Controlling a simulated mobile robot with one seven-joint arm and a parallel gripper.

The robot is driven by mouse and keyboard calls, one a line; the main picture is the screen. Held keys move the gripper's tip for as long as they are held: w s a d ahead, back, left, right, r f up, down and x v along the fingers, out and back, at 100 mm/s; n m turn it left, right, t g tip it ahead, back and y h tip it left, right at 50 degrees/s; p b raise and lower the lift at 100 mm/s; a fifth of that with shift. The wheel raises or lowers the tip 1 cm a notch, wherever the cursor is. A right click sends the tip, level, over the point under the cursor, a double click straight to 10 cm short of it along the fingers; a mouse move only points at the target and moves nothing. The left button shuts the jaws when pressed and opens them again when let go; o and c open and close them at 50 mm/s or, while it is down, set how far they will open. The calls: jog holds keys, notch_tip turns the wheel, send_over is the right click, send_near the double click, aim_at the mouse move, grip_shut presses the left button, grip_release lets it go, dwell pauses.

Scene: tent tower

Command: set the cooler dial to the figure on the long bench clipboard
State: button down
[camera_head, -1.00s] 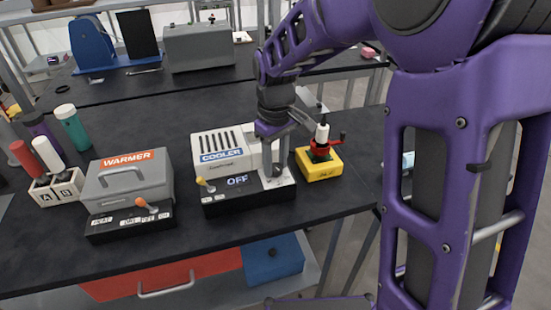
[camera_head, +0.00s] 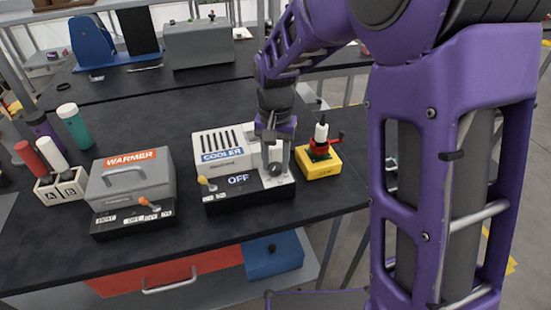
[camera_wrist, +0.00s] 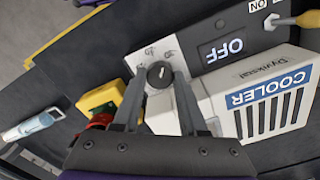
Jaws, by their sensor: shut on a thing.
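The white cooler (camera_head: 200,145) stands on a black base, and its display (camera_head: 238,180) reads OFF. It also shows in the wrist view (camera_wrist: 222,108), with its OFF display (camera_wrist: 226,47). The dark round dial (camera_wrist: 160,73) has a white pointer mark and sits on a pale plate with small figures that I cannot read. My gripper (camera_wrist: 160,75) points down at the dial, its two fingers shut on the dial from both sides. In the head view my gripper (camera_head: 273,165) is at the cooler's right front, largely covering the dial. I see no readable clipboard.
A yellow box (camera_head: 320,168) with a red and white fitting stands close to the right of the cooler. The grey warmer (camera_head: 130,183) stands to its left. A yellow-tipped lever (camera_head: 207,184) is on the cooler's front left. Bottles (camera_head: 74,125) stand farther left on the bench.

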aim_at(275, 166)
jog(key=shift+m+p, duration=0.4)
jog(key=shift+m, duration=1.8)
jog(key=c, duration=0.7)
grip_release()
jog(key=shift+c, duration=0.2)
notch_tip(275, 166, up, 18)
jog(key=p, duration=0.2)
jog(key=shift+f, duration=0.25)
